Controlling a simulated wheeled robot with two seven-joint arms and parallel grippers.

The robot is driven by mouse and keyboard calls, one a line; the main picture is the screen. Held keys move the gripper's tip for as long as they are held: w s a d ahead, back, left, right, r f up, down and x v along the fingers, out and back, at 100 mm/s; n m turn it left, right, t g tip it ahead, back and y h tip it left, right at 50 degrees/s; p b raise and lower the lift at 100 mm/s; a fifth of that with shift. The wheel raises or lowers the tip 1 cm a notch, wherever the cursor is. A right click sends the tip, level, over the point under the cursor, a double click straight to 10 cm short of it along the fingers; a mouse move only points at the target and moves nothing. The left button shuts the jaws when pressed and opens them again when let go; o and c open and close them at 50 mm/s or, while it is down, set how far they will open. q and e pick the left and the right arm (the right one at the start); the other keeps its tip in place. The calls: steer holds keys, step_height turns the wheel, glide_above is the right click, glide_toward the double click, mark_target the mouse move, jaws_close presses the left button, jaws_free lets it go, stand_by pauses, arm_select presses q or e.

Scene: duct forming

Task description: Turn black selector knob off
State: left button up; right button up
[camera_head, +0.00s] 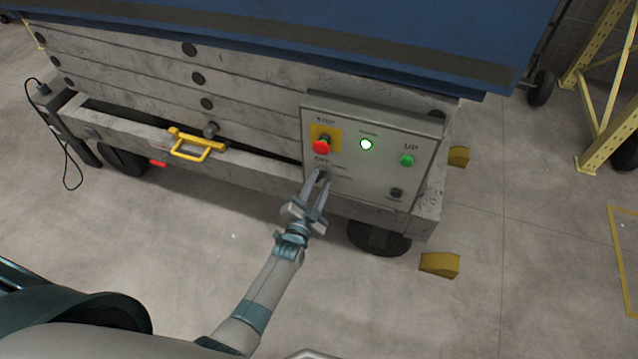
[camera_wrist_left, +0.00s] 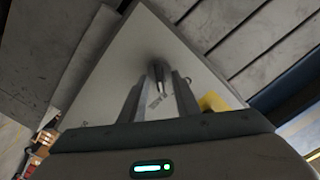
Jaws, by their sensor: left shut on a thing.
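The black selector knob (camera_wrist_left: 158,70) shows in the left wrist view between the tips of my left gripper's fingers, against the grey control panel (camera_wrist_left: 112,75). In the head view my left gripper (camera_head: 320,174) reaches the lower left of the control panel (camera_head: 365,118). Its fingers are shut on the knob, which they largely cover there. The knob's exact setting cannot be read. My right gripper is not in view.
The panel also bears a red stop button (camera_head: 320,147) on a yellow plate, a lit indicator (camera_head: 366,144), a green UP button (camera_head: 407,160) and a dark button (camera_head: 396,193). A yellow handle (camera_head: 192,150) stands left. A yellow chock (camera_head: 440,264) lies on the floor.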

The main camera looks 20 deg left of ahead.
arm_select(q)
steer(key=shift+n, duration=1.4)
steer(key=n, duration=0.4)
steer(key=shift+a, duration=0.2)
steer(key=shift+n, duration=0.6)
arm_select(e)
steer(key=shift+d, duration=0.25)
arm_select(q)
steer(key=o, duration=1)
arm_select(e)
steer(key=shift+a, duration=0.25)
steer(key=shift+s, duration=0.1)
